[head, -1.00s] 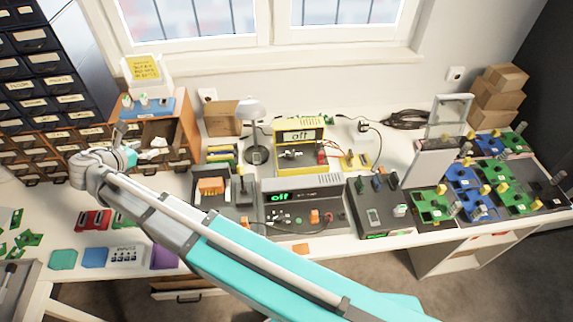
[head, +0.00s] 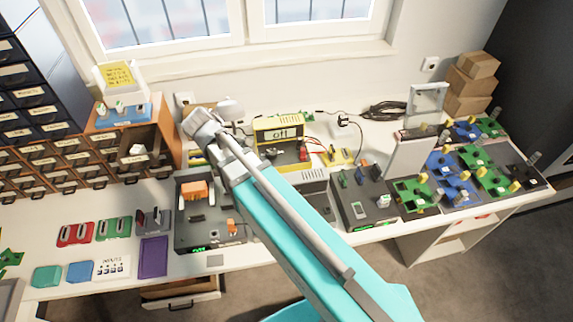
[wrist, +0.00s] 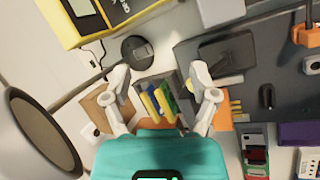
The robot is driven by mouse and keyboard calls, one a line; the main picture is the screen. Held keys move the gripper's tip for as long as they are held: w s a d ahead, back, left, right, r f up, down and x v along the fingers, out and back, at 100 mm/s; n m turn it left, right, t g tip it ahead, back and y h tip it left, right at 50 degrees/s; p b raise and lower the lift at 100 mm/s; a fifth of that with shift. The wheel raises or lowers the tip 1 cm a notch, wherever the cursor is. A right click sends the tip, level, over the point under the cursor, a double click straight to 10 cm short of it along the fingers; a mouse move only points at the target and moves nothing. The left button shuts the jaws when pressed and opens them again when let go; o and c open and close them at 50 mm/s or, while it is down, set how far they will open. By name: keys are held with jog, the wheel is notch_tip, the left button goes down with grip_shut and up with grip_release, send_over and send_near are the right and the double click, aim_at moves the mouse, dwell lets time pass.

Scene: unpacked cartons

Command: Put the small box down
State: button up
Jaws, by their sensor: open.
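A small brown cardboard box is mostly hidden behind my arm in the head view, where only a brown edge (head: 203,106) shows near the lamp. In the wrist view a brown cardboard surface (wrist: 93,107), probably the same box, lies beside and partly behind my left finger. My gripper (wrist: 160,73) is open in the wrist view, its two pale fingers spread apart, and I see nothing gripped between them. Beyond the fingers is a small dark holder with yellow, blue and green pieces (wrist: 157,98). My gripper is hidden in the head view.
The desk lamp's grey shade (wrist: 38,135) is close on the left in the wrist view. A yellow meter (head: 280,140) and a dark orange-topped station (head: 195,190) flank my arm. Brown cartons (head: 470,82) are stacked at the back right. Bare tabletop shows at front left.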

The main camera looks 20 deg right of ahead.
jog(key=s+d+m, duration=0.1)
jog(key=d+m, duration=0.1)
jog(key=s+d+f+m+g+y, duration=0.1)
jog(key=d+m, duration=0.1)
jog(key=d, duration=0.1)
jog(key=s+d+m+y, duration=0.1)
jog(key=d, duration=0.2)
jog(key=shift+s+d+f+m+g, duration=0.1)
jog(key=shift+s+f+m+g, duration=0.05)
jog(key=shift+s+m+g, duration=0.25)
jog(key=s+d+m+y, duration=0.1)
jog(key=d+m, duration=0.1)
jog(key=s+d+m, duration=0.1)
jog(key=d+m, duration=0.1)
jog(key=s+d+m+y, duration=0.1)
jog(key=s+d+m, duration=0.1)
jog(key=shift+s+f+g+y, duration=0.1)
jog(key=shift+f+g+y, duration=0.2)
jog(key=shift+g, duration=0.1)
